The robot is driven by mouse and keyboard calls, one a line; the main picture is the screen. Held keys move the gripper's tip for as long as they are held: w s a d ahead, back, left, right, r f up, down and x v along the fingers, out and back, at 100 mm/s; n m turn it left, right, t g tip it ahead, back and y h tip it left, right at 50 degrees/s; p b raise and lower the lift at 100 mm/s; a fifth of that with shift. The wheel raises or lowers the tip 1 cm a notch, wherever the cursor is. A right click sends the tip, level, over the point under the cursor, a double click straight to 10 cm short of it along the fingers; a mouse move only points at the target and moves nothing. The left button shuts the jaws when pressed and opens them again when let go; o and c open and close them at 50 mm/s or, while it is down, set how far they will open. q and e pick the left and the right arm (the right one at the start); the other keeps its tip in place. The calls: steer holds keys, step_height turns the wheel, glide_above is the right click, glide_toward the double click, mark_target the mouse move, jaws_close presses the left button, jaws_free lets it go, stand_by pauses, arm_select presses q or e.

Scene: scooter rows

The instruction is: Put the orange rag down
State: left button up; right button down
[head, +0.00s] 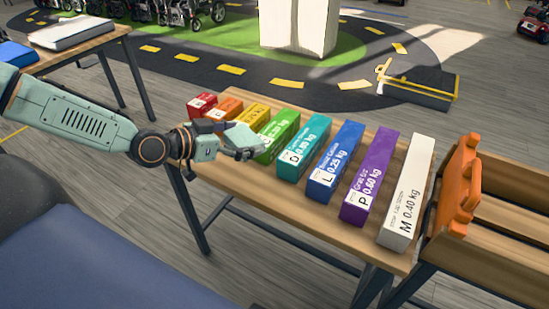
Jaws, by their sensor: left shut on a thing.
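My left gripper (250,153) reaches in from the left over the near-left part of a wooden table (270,202). No orange rag can be made out. Whether the held thing touches the boxes or the table is unclear. My right gripper is out of view.
Coloured weight-labelled boxes stand in a row, from a red one (201,104) to a white one (408,195). Clear tabletop runs along the near edge. Another table (92,43) stands back left.

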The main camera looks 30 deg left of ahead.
arm_select(q)
steer(key=b, duration=0.3)
glide_above(243, 175)
steer(key=f, duration=0.4)
steer(key=shift+a+f, duration=0.1)
steer(key=shift+a, duration=0.15)
steer(key=shift+d+f+b, duration=0.35)
steer(key=shift+f+b, duration=0.3)
steer(key=shift+f, duration=0.25)
steer(key=shift+w+d+f, duration=0.1)
steer(key=shift+d+f, duration=0.1)
steer(key=shift+d, duration=0.05)
steer(key=shift+f, duration=0.1)
steer(key=shift+a+f+b, duration=0.3)
steer(key=shift+f+b, duration=0.05)
steer(key=shift+b, duration=0.1)
step_height(243, 175, down, 2)
steer(key=shift+a+b, duration=0.1)
steer(key=shift+b, duration=0.7)
steer(key=shift+d+f+b, duration=0.25)
steer(key=shift+f+b, duration=0.1)
steer(key=shift+f, duration=0.1)
steer(key=shift+a, duration=0.15)
